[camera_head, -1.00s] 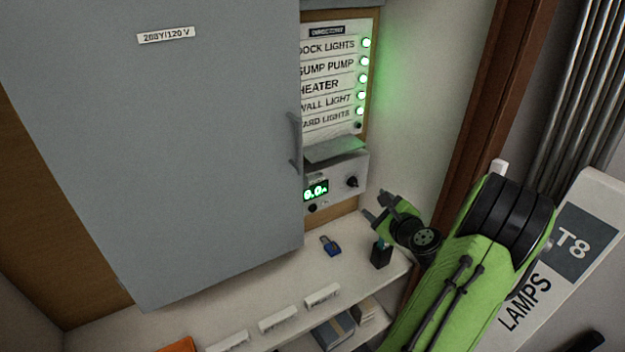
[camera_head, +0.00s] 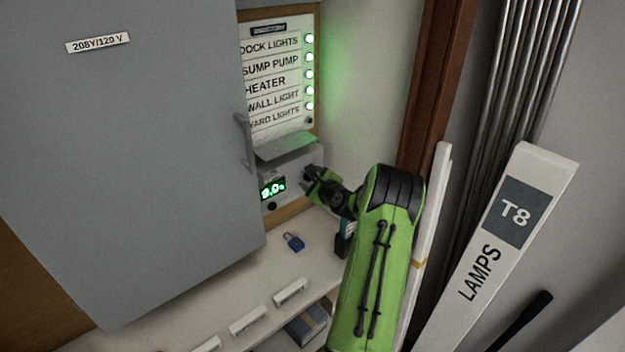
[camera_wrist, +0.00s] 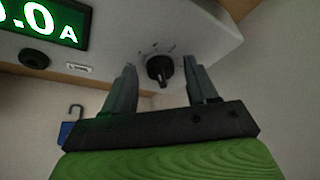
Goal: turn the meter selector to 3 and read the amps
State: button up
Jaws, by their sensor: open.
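The meter (camera_head: 287,173) is a grey box below the lamp directory, with a green lit display (camera_head: 272,187). In the wrist view the part of the display (camera_wrist: 42,22) in frame reads ".0 A"; its first digit is cut off, and in the head view it is too blurred to be sure of. The black selector knob (camera_wrist: 159,69) sits on the meter face with small marks around it, too small to read. My gripper (camera_head: 310,177) is at the meter's right side. In the wrist view my gripper (camera_wrist: 163,82) is open, with one finger on each side of the knob.
A grey cabinet door (camera_head: 150,150) stands open left of the meter. A blue padlock (camera_head: 293,242) lies on the white shelf (camera_head: 215,290) below. A dark holder (camera_head: 343,246) stands by my arm. A LAMPS T8 box (camera_head: 500,240) leans at the right.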

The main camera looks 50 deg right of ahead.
jog(key=shift+c, duration=0.2)
jog(key=c, duration=1)
jog(key=shift+s+d+r+m+y+p, duration=0.15)
jog(key=shift+m+y+p, duration=0.65)
jog(key=shift+p, duration=0.65)
jog(key=shift+w+d+m+y+p, duration=0.15)
jog(key=shift+m+y+p, duration=0.3)
jog(key=shift+m+p, duration=0.8)
jog(key=shift+s+d+r+m+y+p, duration=0.15)
jog(key=shift+m+y+p, duration=0.5)
jog(key=shift+p, duration=1.05)
jog(key=shift+f, duration=0.1)
